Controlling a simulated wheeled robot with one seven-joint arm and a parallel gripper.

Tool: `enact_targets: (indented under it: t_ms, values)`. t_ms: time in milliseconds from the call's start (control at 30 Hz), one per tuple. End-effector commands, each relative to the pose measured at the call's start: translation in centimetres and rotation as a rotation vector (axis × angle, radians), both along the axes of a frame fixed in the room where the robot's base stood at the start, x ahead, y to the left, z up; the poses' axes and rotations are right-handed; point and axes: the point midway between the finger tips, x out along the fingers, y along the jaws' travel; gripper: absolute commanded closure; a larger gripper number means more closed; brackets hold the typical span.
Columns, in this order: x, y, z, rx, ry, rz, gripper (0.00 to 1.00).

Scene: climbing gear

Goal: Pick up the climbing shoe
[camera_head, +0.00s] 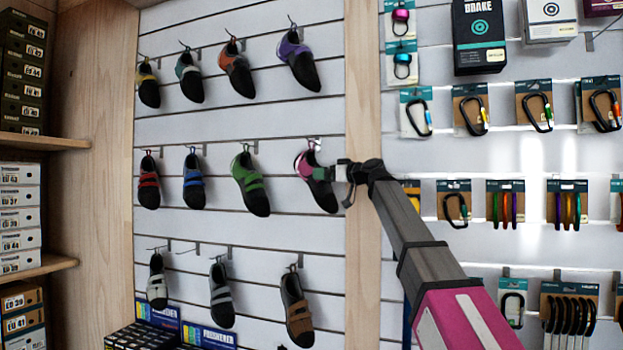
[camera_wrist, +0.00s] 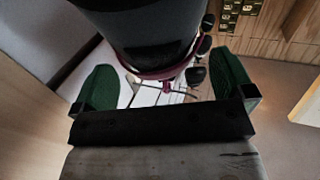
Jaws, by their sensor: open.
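A pink and black climbing shoe (camera_head: 320,191) hangs toe-down from a hook at the right end of the middle row on the slatwall. In the head view my gripper (camera_head: 326,173) is at the right side of this shoe, around its heel area. In the wrist view the dark shoe (camera_wrist: 155,35) with its pink edge lies between the two green fingertips of my gripper (camera_wrist: 163,88). The fingers stand wide apart, with gaps on both sides of the shoe. The hook behind the shoe is partly hidden.
A green shoe (camera_head: 250,185) hangs to the left, and a purple shoe (camera_head: 298,62) hangs above. A brown and black shoe (camera_head: 297,308) hangs below. A wooden post (camera_head: 362,90) stands just right of the pink shoe. Carded carabiners (camera_head: 470,110) hang farther right.

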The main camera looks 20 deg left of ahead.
Motion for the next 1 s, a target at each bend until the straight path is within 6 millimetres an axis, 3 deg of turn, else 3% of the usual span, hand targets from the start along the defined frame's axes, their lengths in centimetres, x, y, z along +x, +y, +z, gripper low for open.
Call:
enact_targets:
  t_ms: [200, 500, 667, 700, 1000]
  values:
    - [1.5, 3.0, 0.3, 0.0, 0.001, 0.002, 0.0]
    - [1.6, 3.5, 0.2, 0.0, 0.0, 0.0, 0.0]
    - [1.6, 3.5, 0.2, 0.0, 0.0, 0.001, 0.52]
    - [1.6, 3.5, 0.2, 0.0, 0.0, 0.001, 0.59]
    - [1.6, 3.5, 0.3, 0.001, 0.0, 0.001, 0.59]
